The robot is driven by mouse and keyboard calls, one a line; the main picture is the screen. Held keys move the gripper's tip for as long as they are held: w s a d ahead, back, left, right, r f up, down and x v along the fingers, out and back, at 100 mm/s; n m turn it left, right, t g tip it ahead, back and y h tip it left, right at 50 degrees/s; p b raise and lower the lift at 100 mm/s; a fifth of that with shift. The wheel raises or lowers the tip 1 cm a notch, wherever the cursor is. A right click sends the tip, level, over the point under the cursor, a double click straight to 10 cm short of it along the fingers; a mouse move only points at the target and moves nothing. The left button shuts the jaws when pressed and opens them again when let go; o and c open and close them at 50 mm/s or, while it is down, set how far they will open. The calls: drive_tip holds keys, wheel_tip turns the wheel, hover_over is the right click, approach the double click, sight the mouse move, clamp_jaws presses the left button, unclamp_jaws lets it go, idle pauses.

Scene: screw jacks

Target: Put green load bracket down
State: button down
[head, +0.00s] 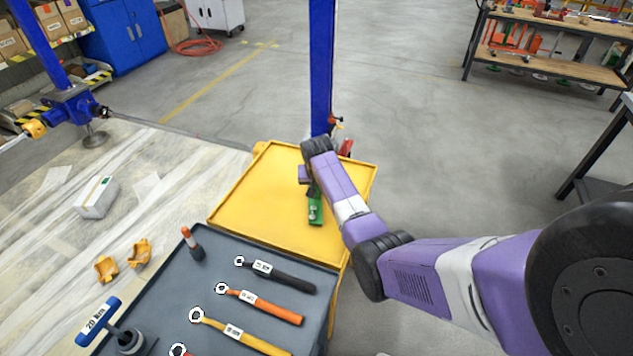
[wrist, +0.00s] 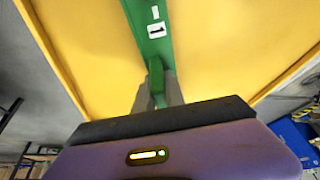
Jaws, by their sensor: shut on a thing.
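The green load bracket (head: 315,208) is over the yellow tray top (head: 250,200) in the head view. In the wrist view the green bracket (wrist: 150,30) bears a white label with a "1" and runs away from my gripper (wrist: 157,90). My gripper is shut on a narrow green part of it. In the head view my gripper (head: 312,188) is mostly hidden behind my purple wrist. I cannot tell whether the bracket touches the tray surface.
A grey tool tray (head: 215,270) with several ring wrenches adjoins the yellow tray at the front. A blue post (head: 321,70) stands just behind the yellow tray, with red items at its foot. The yellow tray's left part is clear.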

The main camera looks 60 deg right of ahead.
idle(0.3)
drive_tip(key=c, duration=1.8)
unclamp_jaws()
drive_tip(key=shift+f, duration=0.2)
drive_tip(key=o, duration=0.4)
drive_tip(key=shift+r, duration=0.1)
drive_tip(key=shift+r, duration=0.15)
drive_tip(key=v, duration=1.2)
drive_tip(key=shift+p, duration=0.35)
